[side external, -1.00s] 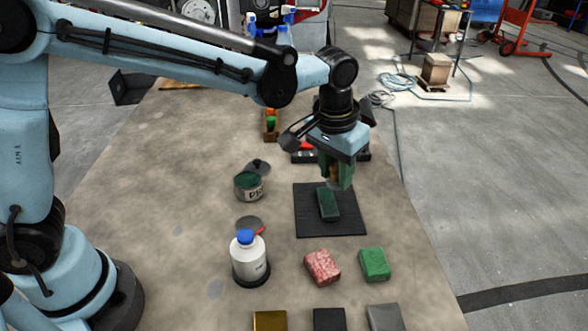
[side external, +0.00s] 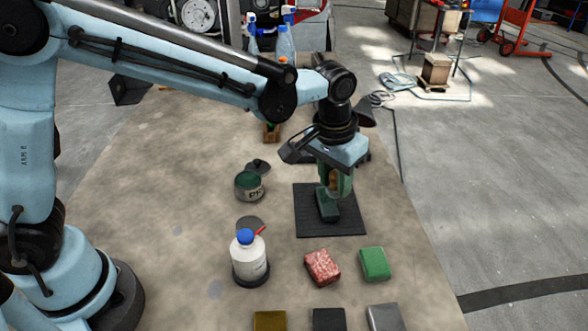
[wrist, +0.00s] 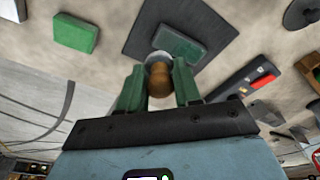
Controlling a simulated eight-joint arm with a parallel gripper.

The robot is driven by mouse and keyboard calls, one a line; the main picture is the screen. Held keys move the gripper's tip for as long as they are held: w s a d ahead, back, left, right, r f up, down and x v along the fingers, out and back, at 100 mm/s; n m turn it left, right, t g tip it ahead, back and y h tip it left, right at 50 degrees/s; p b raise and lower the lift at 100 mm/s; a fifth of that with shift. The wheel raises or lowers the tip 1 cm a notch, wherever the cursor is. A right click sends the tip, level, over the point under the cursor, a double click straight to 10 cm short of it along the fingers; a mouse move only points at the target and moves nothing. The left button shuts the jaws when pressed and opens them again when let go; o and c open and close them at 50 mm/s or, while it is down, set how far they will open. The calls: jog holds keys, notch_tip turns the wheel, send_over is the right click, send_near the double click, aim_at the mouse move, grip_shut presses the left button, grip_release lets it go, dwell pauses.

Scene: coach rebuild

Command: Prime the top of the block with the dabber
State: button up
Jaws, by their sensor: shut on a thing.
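The dark green block (side external: 327,207) lies on a black mat (side external: 350,222); both also show in the wrist view, the block (wrist: 182,44) and the mat (wrist: 138,40). My gripper (side external: 337,188) is over the far part of the block, hiding some of it. In the wrist view its green fingers (wrist: 158,88) are shut on the dabber (wrist: 158,82), which has a rounded brown wooden end and a pale collar. The dabber's tip is hidden, and I cannot tell whether it touches the block. An open pot (side external: 249,187) with green contents stands left of the mat.
A pot lid (side external: 258,166) lies behind the pot. A white bottle with a blue cap (side external: 249,260) stands front left. A pink speckled block (side external: 322,267) and a green block (side external: 375,263) lie in front of the mat. Spray bottles (side external: 285,42) stand at the back.

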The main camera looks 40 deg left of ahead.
aim_at(329, 200)
notch_tip(329, 200, down, 6)
jog(key=shift+w+a, duration=1.3)
jog(key=shift+a, duration=0.15)
jog(key=shift+c, duration=0.3)
jog(key=shift+s+d, duration=1.35)
jog(key=shift+d, duration=0.15)
jog(key=shift+r, duration=4)
jog(key=shift+a, duration=0.1)
